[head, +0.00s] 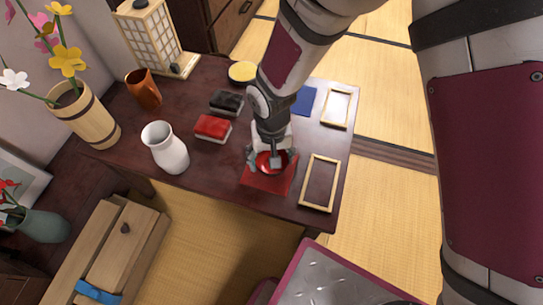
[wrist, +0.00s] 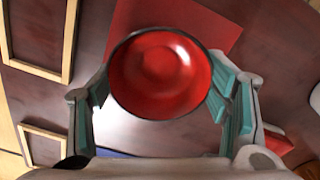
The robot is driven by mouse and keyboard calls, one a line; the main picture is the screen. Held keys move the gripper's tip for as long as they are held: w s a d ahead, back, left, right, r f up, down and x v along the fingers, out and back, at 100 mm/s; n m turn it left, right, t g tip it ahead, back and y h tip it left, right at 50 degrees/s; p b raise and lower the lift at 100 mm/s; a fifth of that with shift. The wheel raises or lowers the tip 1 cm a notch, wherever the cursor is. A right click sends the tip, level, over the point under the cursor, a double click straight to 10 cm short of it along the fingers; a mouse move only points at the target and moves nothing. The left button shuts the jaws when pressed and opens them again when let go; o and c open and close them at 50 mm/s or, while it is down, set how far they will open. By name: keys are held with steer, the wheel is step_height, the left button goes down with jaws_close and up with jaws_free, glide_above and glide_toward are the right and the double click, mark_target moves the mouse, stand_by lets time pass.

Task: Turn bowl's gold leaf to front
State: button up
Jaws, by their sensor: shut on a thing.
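The bowl (head: 266,162) is red inside with a dark rim, and it looks upright. In the wrist view the bowl (wrist: 160,73) sits between the two teal-padded fingers of my gripper (wrist: 160,100), which is shut on its sides. In the head view my gripper (head: 270,160) reaches down to the bowl from above and hides part of it. A red square mat (head: 266,186) lies under and in front of the bowl. I cannot tell whether the bowl touches it. No gold leaf shows in either view; the bowl's outer wall is mostly hidden.
On the dark table (head: 215,185) are a white vase (head: 167,150), a red-topped box (head: 212,128), a dark box (head: 227,102), a brown mug (head: 143,92) and a yellow-topped round thing (head: 243,72). Two wooden frames (head: 304,200) (head: 348,108) and a blue mat (head: 304,101) lie to the right.

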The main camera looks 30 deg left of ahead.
steer(key=shift+f, duration=0.2)
stand_by(0.5)
steer(key=o, duration=1.4)
steer(key=shift+r+p, duration=1.55)
steer(key=shift+r, duration=0.95)
